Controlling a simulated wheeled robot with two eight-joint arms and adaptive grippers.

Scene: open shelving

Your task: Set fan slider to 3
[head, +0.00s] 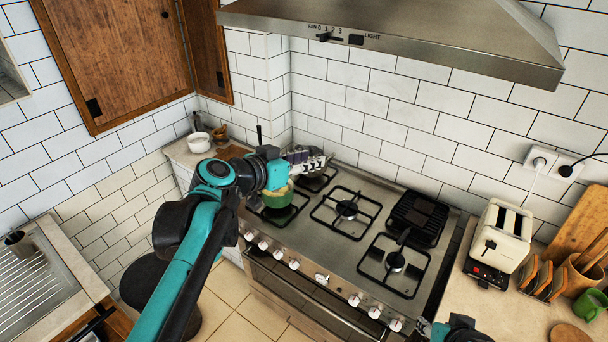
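The range hood (430,45) is at the top of the head view. On its front edge is the dark fan slider (324,37), under the FAN 0 1 2 3 label. Its knob appears near the left, low-number end of the slot; the exact number is too small to tell. My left gripper (322,160) is over the back left of the stove, well below the slider and apart from it. Its fingers point right, and their opening is unclear. My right gripper (428,328) shows only partly at the bottom edge, below the stove's front right.
A green pot (283,212) sits on the stove (318,238) under my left gripper. A dark grill pan (418,217) is at the back right. A toaster (500,238) stands on the right counter. A wooden cabinet (120,55) is left of the hood. Space directly below the slider is free.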

